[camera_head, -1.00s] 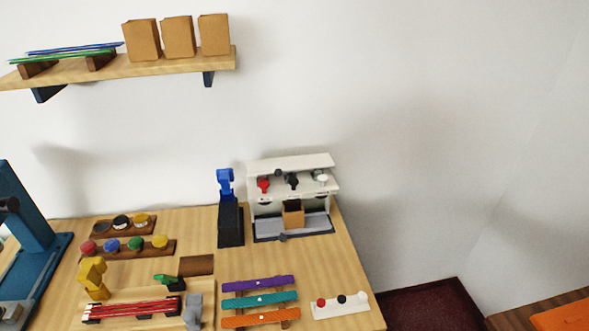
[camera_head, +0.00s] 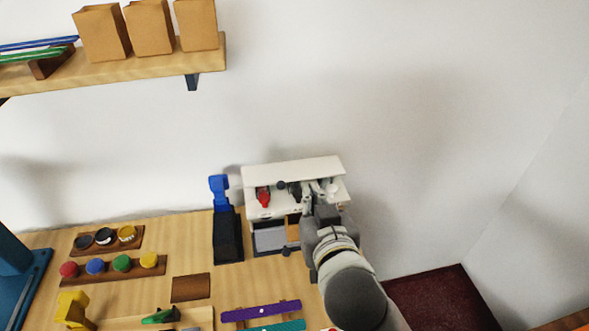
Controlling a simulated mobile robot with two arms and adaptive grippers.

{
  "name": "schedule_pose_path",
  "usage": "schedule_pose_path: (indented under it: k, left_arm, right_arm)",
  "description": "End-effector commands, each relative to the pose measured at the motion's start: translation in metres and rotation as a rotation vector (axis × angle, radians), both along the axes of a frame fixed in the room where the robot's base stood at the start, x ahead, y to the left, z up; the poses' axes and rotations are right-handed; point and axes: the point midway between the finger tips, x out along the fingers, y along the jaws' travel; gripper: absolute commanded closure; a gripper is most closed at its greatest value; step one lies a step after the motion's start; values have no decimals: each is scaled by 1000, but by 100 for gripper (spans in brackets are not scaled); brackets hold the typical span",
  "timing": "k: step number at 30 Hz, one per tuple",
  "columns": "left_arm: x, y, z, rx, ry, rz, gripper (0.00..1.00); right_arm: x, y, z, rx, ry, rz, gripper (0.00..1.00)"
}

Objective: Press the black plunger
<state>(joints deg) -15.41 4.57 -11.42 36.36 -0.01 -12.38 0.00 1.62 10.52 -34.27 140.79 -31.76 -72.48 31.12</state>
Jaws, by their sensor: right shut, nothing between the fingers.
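The white dispenser (camera_head: 292,172) stands at the back right of the counter. Its red plunger (camera_head: 263,197) is at the left, the black plunger (camera_head: 295,191) in the middle, and the white plunger (camera_head: 332,187) at the right, partly hidden. My right gripper (camera_head: 313,193) is shut and empty. It is in front of the dispenser, with its fingertips close to the right of the black plunger; I cannot tell whether they touch it. My right arm hides the dispenser's lower right. My left gripper is not in view.
A blue and black tool (camera_head: 227,235) stands just left of the dispenser. A brown block (camera_head: 293,228) sits in the dispenser's bay. Racks of coloured knobs (camera_head: 112,267) and a purple strip (camera_head: 260,310) lie on the counter. A shelf (camera_head: 150,77) with boxes hangs above.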

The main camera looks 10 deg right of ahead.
Motion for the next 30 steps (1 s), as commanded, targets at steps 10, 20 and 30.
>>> schedule_pose_path:
  k: [10,20,30]
  left_arm:
    - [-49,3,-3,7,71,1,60]
    - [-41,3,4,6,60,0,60]
    - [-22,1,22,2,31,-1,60]
  right_arm:
    - [1,2,4,1,-15,2,100]
    - [21,1,1,-3,-14,1,100]
    - [78,0,-13,-1,-14,0,100]
